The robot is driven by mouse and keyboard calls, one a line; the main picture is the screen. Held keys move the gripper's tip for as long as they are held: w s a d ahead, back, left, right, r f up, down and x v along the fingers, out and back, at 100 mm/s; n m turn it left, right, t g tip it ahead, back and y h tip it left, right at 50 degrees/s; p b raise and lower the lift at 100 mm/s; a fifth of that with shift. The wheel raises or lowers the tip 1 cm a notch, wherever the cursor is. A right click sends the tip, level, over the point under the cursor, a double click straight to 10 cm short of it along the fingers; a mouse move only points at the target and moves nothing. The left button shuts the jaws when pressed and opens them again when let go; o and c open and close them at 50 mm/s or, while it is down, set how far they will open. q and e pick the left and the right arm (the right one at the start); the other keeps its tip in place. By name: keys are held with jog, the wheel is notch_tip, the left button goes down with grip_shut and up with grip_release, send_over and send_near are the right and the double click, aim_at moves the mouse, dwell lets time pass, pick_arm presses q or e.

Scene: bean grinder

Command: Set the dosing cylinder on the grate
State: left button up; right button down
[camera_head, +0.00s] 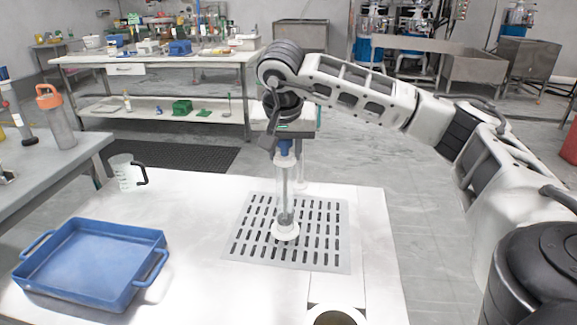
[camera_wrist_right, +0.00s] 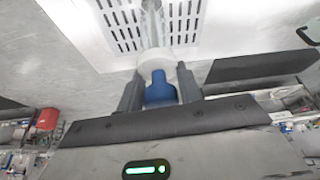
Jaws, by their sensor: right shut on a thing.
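The dosing cylinder (camera_head: 284,190) is a clear upright tube with a blue top and a round white foot. Its foot is over the middle of the slotted grate (camera_head: 342,245); I cannot tell whether it touches. My right gripper (camera_head: 284,143) reaches down from above and is shut on the cylinder's blue top. In the right wrist view the two dark fingers (camera_wrist_right: 159,92) flank the blue top of the cylinder (camera_wrist_right: 160,88), and the tube runs away toward the grate (camera_wrist_right: 121,24). My left gripper is not in view.
A blue tray (camera_head: 90,262) sits at the table's left, with a clear jug (camera_head: 126,172) behind it. A round container (camera_head: 336,317) is at the front edge. A side bench with an orange-capped bottle (camera_head: 57,118) stands left. White tabletop between tray and grate is clear.

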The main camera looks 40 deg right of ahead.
jog(key=f, duration=0.3)
jog(key=shift+s+d+f, duration=0.2)
jog(key=shift+d, duration=0.15)
jog(key=shift+f, duration=0.2)
jog(key=shift+f, duration=0.15)
jog(key=c, duration=0.9)
grip_release()
jog(key=shift+c, duration=0.2)
jog(key=shift+r, duration=0.2)
jog(key=v, duration=1.2)
jog(key=shift+p, duration=0.3)
